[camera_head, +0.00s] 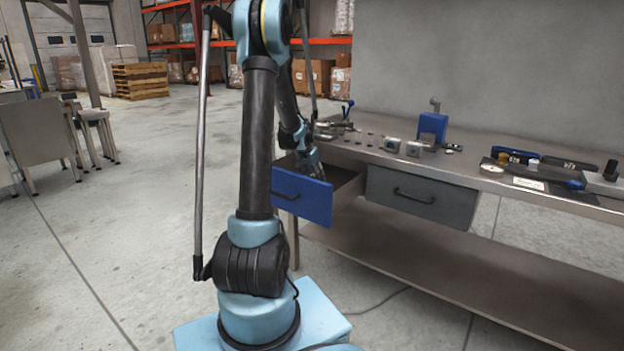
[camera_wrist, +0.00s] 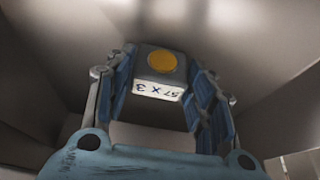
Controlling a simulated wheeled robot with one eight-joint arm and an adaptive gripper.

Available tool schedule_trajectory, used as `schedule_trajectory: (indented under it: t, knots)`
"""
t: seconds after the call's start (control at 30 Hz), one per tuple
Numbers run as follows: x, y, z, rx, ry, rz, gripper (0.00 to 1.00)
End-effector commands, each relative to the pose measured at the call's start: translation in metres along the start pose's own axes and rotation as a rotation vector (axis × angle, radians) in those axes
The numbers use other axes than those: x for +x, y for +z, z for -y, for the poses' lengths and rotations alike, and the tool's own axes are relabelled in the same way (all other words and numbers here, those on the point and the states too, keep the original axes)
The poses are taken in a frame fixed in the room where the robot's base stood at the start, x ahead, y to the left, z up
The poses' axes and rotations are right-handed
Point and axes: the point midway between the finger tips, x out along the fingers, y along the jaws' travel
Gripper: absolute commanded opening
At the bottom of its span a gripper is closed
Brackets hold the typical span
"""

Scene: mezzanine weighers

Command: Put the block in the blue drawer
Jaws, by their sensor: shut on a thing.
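The block (camera_wrist: 160,66) is grey-white, with a yellow-orange round spot on top and a paper label with handwriting on one side. It sits between the fingers of my gripper (camera_wrist: 161,88) in the wrist view, and the gripper is shut on it. The blue drawer (camera_head: 302,196) is pulled out from the left part of the workbench, with a dark handle on its front. In the head view my gripper (camera_head: 310,166) is at the open drawer, just behind its front panel. The block cannot be made out in the head view, and its height above the drawer floor is unclear.
A closed grey drawer (camera_head: 415,198) is right of the blue one. The workbench top (camera_head: 470,172) carries small metal parts, a blue clamp-like fixture (camera_head: 432,127) and several tools at the right. A lower shelf (camera_head: 440,260) runs beneath.

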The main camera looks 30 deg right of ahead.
Motion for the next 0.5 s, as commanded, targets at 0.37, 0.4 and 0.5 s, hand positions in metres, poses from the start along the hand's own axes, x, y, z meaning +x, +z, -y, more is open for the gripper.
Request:
schedule_trajectory:
  t: [0.37, 0.4, 0.5]
  knots:
    - [0.0013, 0.0005, 0.0003, 0.0, 0.0, 0.0, 0.7]
    - [0.0012, 0.0005, 0.0003, 0.0, 0.0, 0.0, 0.7]
    - [0.0012, 0.0006, 0.0004, 0.0, 0.0, 0.0, 0.7]
